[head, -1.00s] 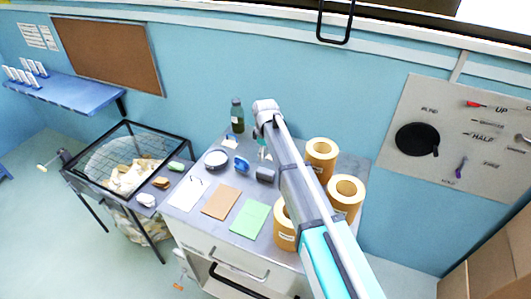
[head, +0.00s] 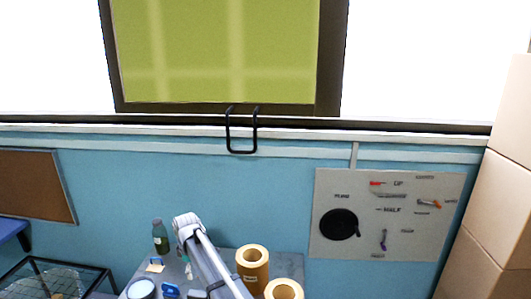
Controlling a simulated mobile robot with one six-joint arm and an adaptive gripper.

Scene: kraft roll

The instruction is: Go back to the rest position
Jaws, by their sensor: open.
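My arm comes up from the bottom of the head view, and its end, with my gripper (head: 187,256), is over the far part of the grey worktop (head: 292,268). The fingers are small and partly hidden by the arm. My gripper is open, and I see nothing held in it. One kraft roll (head: 253,272) stands upright just right of the arm. A second kraft roll (head: 285,290) stands nearer and is cut off by the bottom edge.
A dark green bottle (head: 160,238) stands left of the arm, with a white round dish (head: 142,290) and a blue item (head: 170,291) nearer. A wire-topped bin (head: 60,275) is at lower left. Cardboard boxes (head: 500,205) are stacked at right.

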